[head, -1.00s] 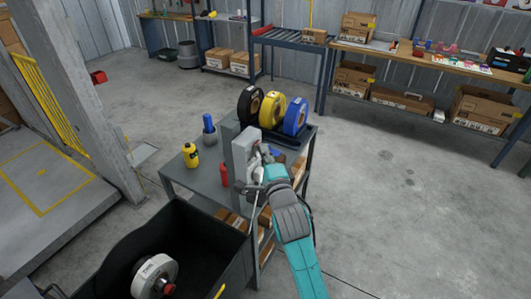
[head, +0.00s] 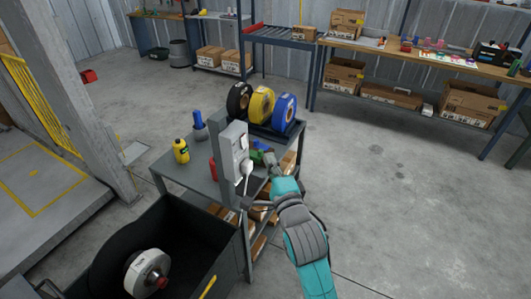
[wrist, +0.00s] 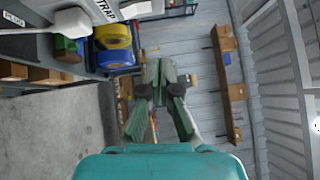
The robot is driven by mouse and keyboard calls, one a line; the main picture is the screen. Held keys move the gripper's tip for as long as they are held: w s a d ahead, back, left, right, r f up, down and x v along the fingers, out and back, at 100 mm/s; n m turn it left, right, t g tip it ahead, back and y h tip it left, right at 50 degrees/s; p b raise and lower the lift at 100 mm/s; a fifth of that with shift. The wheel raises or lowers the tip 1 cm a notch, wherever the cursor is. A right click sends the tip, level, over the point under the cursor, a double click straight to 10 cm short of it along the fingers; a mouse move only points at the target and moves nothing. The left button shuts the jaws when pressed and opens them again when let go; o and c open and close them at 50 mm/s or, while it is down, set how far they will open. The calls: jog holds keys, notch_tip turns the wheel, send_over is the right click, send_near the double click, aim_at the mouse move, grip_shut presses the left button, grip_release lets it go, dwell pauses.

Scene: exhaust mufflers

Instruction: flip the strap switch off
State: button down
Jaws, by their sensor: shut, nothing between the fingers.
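The switch is a grey box (head: 233,148) on a post at the cart's front edge. A white rounded part with a thin rod (head: 247,168) hangs in front of its face, white end up and rod down. In the wrist view this white part (wrist: 75,21) lies at the upper left, beside a label (wrist: 104,10) reading "TRAP", partly cut off. My gripper (head: 267,157) is right of the box, above the cart top, apart from the white part. Its fingers (wrist: 160,72) are shut and empty in the wrist view. I cannot tell the switch's setting.
The cart (head: 190,172) holds a yellow bottle (head: 181,151), a blue-topped tool (head: 198,124) and black, yellow and blue rolls (head: 261,104). A black bin (head: 190,225) with a white roll (head: 147,271) stands in front. The floor at right is clear.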

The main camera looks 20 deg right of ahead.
jog(key=shift+s+a+r, duration=0.1)
jog(key=shift+s, duration=0.65)
jog(key=shift+s+a+r, duration=0.1)
jog(key=shift+s, duration=0.65)
jog(key=shift+f, duration=0.1)
jog(key=s+a+f+n+g+y, duration=0.1)
jog(key=s+f+n, duration=0.4)
jog(key=s+f, duration=0.4)
jog(key=s+a+f+n+g, duration=0.15)
jog(key=s+f+n, duration=0.4)
jog(key=s, duration=0.55)
jog(key=s+f+n+g+y, duration=0.1)
jog(key=s+n, duration=0.8)
jog(key=s, duration=1.3)
jog(key=shift+a+n, duration=0.35)
jog(key=shift+a, duration=0.1)
